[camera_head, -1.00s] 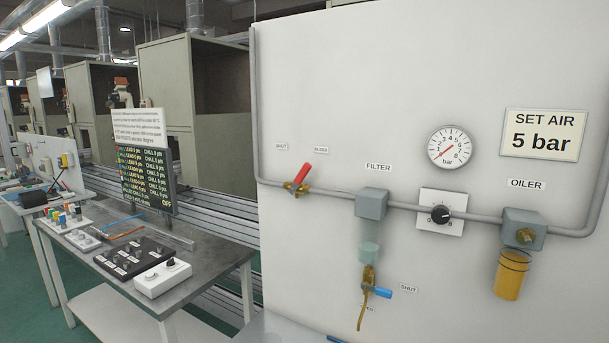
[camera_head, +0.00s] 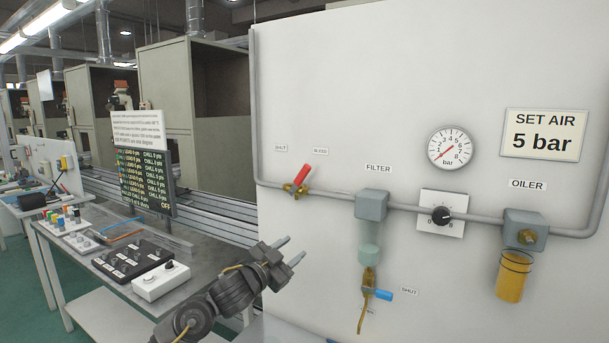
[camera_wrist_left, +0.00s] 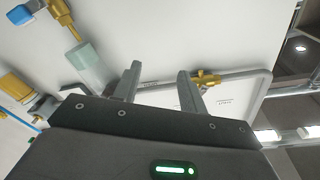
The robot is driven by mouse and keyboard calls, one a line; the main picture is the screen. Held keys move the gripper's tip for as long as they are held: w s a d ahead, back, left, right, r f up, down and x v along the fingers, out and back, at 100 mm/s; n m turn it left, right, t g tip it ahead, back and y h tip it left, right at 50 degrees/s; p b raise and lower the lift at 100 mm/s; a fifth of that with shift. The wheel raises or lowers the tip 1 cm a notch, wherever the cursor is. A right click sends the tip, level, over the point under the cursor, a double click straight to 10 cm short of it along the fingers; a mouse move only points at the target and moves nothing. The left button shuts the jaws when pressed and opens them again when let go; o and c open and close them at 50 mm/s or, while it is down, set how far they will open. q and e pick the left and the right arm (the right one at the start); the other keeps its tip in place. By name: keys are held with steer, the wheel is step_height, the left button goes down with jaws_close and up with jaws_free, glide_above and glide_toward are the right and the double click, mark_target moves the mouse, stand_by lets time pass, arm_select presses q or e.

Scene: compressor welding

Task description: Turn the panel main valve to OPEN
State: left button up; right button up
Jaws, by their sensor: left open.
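The panel main valve (camera_head: 300,181) is a brass body with a red lever on the grey pipe at the left of the white panel (camera_head: 340,80). Its lever tilts up to the right, with a SHUT label at its upper left and another small label at its upper right. My left gripper (camera_head: 288,250) is open and empty, below the valve and apart from it, in front of the panel's lower left edge. In the left wrist view, the gripper (camera_wrist_left: 158,80) has its two fingers spread, and a brass fitting shows beyond the right finger. My right gripper is not in view.
Right along the pipe are a filter (camera_head: 371,204) with a blue-handled drain (camera_head: 382,294), a regulator knob (camera_head: 440,214), a gauge (camera_head: 450,147) and an oiler (camera_head: 524,230). A sign reads SET AIR 5 bar (camera_head: 543,134). A workbench (camera_head: 205,262) with control boxes stands left.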

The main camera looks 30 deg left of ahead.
mark_target(301, 174)
arm_select(q)
steer(key=a+r+m+t+h, duration=0.2)
steer(key=a+r+m+t, duration=0.15)
steer(key=r, duration=1.15)
steer(key=shift+n+g, duration=0.35)
steer(key=shift+n, duration=0.2)
steer(key=p+x, duration=0.4)
steer(key=x, duration=0.5)
steer(key=shift+w+a+p, duration=0.1)
steer(key=shift+w+p, duration=0.25)
steer(key=shift+w+r, duration=0.1)
steer(key=shift+w, duration=0.5)
steer(key=shift+c, duration=0.3)
jaws_close()
